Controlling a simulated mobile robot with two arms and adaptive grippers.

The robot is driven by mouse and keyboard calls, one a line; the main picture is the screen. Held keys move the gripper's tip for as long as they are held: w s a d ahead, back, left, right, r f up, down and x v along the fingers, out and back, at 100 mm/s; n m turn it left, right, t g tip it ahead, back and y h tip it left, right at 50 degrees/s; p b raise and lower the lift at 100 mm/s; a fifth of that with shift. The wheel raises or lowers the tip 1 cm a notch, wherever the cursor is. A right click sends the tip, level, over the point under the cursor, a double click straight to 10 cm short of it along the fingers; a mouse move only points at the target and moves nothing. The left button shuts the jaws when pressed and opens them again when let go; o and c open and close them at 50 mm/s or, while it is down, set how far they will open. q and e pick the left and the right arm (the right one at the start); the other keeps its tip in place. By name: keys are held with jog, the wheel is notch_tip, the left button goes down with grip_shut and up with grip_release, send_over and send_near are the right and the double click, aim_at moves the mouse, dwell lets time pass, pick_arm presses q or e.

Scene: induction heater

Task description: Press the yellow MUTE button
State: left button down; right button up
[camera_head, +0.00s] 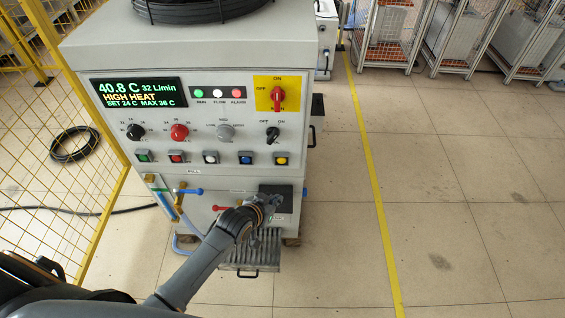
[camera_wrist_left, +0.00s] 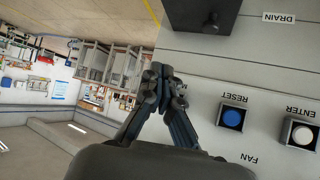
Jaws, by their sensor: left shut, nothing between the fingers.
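The yellow button (camera_head: 281,160) is the rightmost of the row of square buttons on the grey cabinet's front (camera_head: 205,150). Its label is too small to read. My left gripper (camera_head: 272,207) is below that button, near the cabinet's lower front, partly hidden by its own wrist. In the left wrist view its fingers (camera_wrist_left: 163,72) are shut with nothing between them. That view is turned over; the blue RESET button (camera_wrist_left: 232,118) and white ENTER button (camera_wrist_left: 302,133) sit right of the fingers. The yellow button does not show there. My right gripper is not in view.
Above the buttons are knobs, a red switch on a yellow plate (camera_head: 278,93) and a display (camera_head: 139,92) reading HIGH HEAT. A dark box (camera_head: 276,196) sits on the lower front near my gripper. Yellow fencing (camera_head: 60,110) stands left; the floor to the right is open.

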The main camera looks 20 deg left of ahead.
aim_at(282, 159)
pick_arm(q)
jog(key=r, duration=0.2)
jog(key=shift+w+d+r, duration=0.3)
jog(key=shift+w+d, duration=0.05)
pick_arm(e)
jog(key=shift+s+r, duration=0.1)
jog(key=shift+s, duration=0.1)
pick_arm(q)
jog(key=shift+w, duration=0.1)
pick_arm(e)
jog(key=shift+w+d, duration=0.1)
pick_arm(q)
jog(key=w+a+b, duration=0.2)
jog(key=w+b, duration=0.2)
jog(key=w, duration=0.4)
jog(key=shift+w+a+b, duration=0.15)
jog(key=shift+a+b, duration=0.05)
jog(key=shift+b, duration=0.2)
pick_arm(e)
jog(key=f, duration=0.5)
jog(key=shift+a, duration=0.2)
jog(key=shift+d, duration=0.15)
